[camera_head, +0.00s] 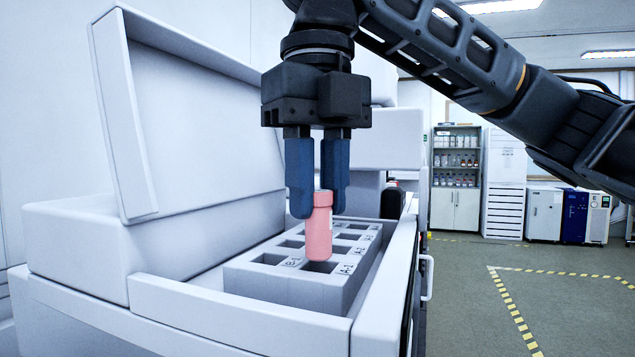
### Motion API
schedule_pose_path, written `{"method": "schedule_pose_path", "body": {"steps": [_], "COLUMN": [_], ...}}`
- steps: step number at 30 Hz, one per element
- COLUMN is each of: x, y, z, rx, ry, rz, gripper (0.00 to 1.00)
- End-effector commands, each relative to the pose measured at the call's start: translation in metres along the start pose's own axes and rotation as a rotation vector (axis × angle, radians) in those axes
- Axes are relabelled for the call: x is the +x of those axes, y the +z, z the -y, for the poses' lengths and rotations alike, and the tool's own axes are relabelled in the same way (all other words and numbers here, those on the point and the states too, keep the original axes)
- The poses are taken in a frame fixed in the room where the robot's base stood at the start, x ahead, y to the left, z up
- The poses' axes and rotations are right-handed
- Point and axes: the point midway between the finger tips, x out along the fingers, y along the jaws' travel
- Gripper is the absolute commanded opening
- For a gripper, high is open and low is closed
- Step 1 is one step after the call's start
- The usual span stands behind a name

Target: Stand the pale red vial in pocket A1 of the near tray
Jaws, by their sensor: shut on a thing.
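The pale red vial (318,238) is upright between the two blue fingers of my gripper (318,200), which is shut on it near its top. The vial is above the near end of the grey tray (290,290), over or just behind a pocket (319,267) in its right column. A label beside that pocket seems to read A-1. The vial's lower end hides part of the pocket's far side; I cannot tell whether it has entered the opening. The other pockets that show look empty.
The tray sits in an open drawer of a white instrument, with the drawer's front wall (235,310) and right wall (385,290) close around it. A raised white lid (190,120) stands at left. Open floor lies at right.

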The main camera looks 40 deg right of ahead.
Motion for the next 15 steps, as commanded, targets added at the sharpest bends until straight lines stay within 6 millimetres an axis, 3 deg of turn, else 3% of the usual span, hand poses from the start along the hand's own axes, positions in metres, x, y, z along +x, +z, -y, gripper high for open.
{"method": "schedule_pose_path", "body": {"steps": [15], "x": [0.013], "y": [0.0], "z": [0.0], "rx": [-0.001], "ry": [0.0], "rz": [0.0], "gripper": [0.0]}}
